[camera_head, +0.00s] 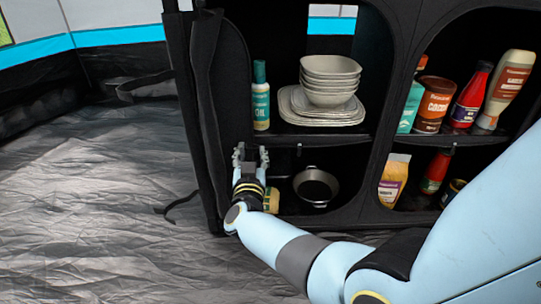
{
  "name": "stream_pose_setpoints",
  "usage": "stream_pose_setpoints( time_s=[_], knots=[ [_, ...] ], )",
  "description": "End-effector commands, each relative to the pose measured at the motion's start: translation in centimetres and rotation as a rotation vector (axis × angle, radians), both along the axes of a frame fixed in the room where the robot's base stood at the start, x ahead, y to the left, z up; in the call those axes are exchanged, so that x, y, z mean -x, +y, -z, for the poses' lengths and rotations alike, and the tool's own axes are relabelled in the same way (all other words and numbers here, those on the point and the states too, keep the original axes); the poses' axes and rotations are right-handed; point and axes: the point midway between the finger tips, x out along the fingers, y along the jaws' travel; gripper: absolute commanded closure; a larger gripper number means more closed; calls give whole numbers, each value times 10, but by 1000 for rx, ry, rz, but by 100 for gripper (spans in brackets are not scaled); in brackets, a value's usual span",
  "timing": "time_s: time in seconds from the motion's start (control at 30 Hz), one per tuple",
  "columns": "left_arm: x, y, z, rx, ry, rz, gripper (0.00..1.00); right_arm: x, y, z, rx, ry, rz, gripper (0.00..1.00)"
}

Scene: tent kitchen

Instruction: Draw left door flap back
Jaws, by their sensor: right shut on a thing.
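The left door flap (229,85) is black fabric at the left side of the black storage cabinet. It hangs beside the left opening, which stands largely uncovered. My right gripper (251,157) is in front of the lower left compartment, at the flap's right edge, with its fingers pointing up and away. It is shut on the flap, though the dark fabric between the fingers is hard to make out. My left gripper is not in view.
The upper left shelf holds an oil bottle (261,96) and stacked bowls (330,76) on plates. A pan (316,186) and a partly hidden jar (271,200) are below. Bottles and packets fill the right compartments. The grey tent floor (90,200) at left is free.

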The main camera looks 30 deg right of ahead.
Motion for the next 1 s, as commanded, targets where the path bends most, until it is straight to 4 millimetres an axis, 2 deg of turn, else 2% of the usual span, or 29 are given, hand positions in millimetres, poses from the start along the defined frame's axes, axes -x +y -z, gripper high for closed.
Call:
stream_pose_setpoints(
  time_s=[0.2,0.57,0.6,0.73,1.0],
  knots=[
    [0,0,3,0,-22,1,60,-6,12,2,-2,3,0,100],
    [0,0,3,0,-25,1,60,-7,13,2,-2,3,0,100],
    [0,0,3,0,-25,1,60,-7,13,2,-2,3,0,59],
    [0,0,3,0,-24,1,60,-7,13,1,-2,3,0,42],
    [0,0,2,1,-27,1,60,-7,13,1,-1,2,0,42]
  ],
)
